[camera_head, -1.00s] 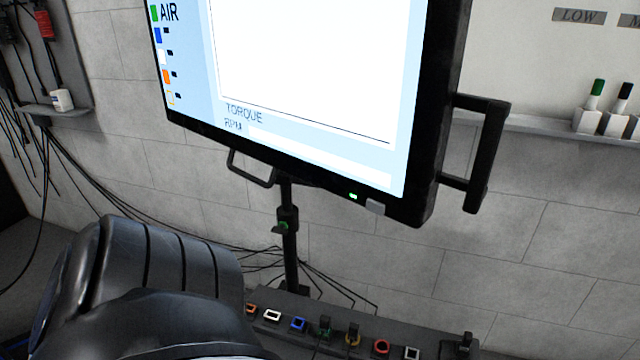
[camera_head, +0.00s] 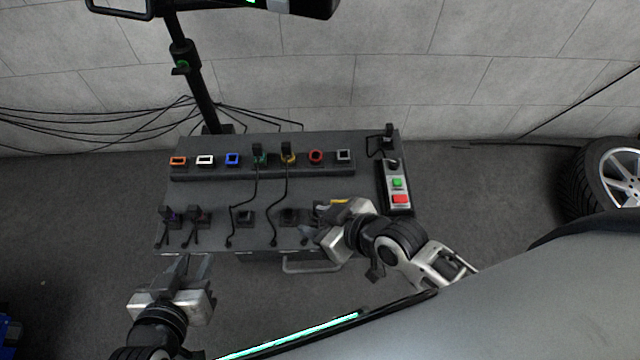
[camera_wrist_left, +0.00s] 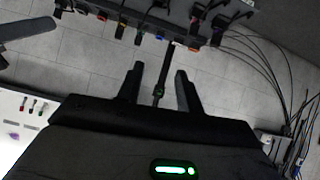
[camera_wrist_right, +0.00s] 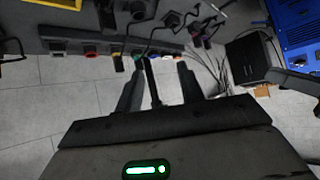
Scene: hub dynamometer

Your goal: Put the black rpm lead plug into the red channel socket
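The red channel socket (camera_head: 316,157) is an open square in the row at the back of the bench; it also shows in the right wrist view (camera_wrist_right: 90,50). I cannot tell which is the rpm lead. My left gripper (camera_head: 187,262) is open and empty, in front of the bench's left part. My right gripper (camera_head: 316,224) is at the front edge, right of the plugs; its fingers are apart with nothing seen between them.
The green socket (camera_head: 259,157) and yellow socket (camera_head: 289,157) hold black plugs. Orange, white, blue and grey sockets look empty. A button box (camera_head: 397,187) stands at the bench's right. A drawer handle (camera_head: 312,268) juts out in front. The bench middle is crossed by leads.

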